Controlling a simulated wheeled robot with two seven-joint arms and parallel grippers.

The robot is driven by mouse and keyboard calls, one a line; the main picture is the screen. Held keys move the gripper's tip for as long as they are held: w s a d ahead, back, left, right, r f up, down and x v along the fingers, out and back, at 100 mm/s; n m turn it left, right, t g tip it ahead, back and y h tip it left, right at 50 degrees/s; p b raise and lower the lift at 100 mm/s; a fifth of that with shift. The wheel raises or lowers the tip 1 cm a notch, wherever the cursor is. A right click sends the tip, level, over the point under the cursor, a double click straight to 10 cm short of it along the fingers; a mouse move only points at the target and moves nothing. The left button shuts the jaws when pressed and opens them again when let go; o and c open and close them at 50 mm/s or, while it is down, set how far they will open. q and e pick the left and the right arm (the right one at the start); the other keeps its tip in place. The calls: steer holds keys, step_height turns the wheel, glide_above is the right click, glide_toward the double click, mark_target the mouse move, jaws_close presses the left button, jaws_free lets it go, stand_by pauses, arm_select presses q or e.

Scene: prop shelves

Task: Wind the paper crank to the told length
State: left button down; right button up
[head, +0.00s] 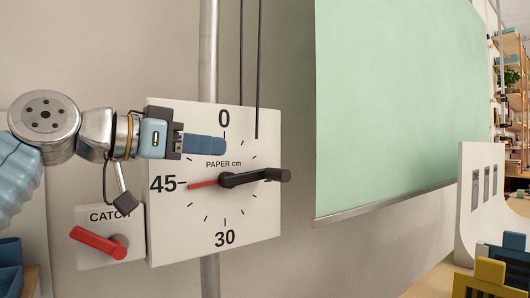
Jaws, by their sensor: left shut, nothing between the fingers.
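The white dial box (200,225) is marked "PAPER cm", with 0 at top, 45 at left and 30 at bottom. Its red pointer (203,185) points left, close to the 45 mark and slightly below it. The black crank (255,177) extends right from the hub, with its knob at the right end. My left gripper (222,146) is shut and empty in front of the dial's upper part, above the crank and apart from it. The red catch lever (92,240) on the catch box (95,262) slants up to the left. Green paper (400,100) hangs at right.
A metal pole (209,50) runs behind the dial box, and dark cords (259,60) hang above it. A metal bar (380,206) edges the paper's bottom. A white stand (480,200) and yellow and dark racks (488,278) are at right. Blue bins (10,265) stand lower left.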

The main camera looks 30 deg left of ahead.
arm_select(q)
glide_toward(281, 174)
steer(key=w+d+r, duration=0.2)
steer(key=w+r, duration=0.2)
steer(key=w+f, duration=0.2)
steer(key=f, duration=0.1)
steer(key=shift+w+d+f, duration=0.2)
steer(key=shift+w+d, duration=0.05)
steer(key=shift+d, duration=0.1)
steer(key=shift+w+d+f+g+y+p, duration=0.1)
steer(key=shift+w+f+g+y+p, duration=0.2)
steer(key=shift+p, duration=0.5)
steer(key=shift+f, duration=0.25)
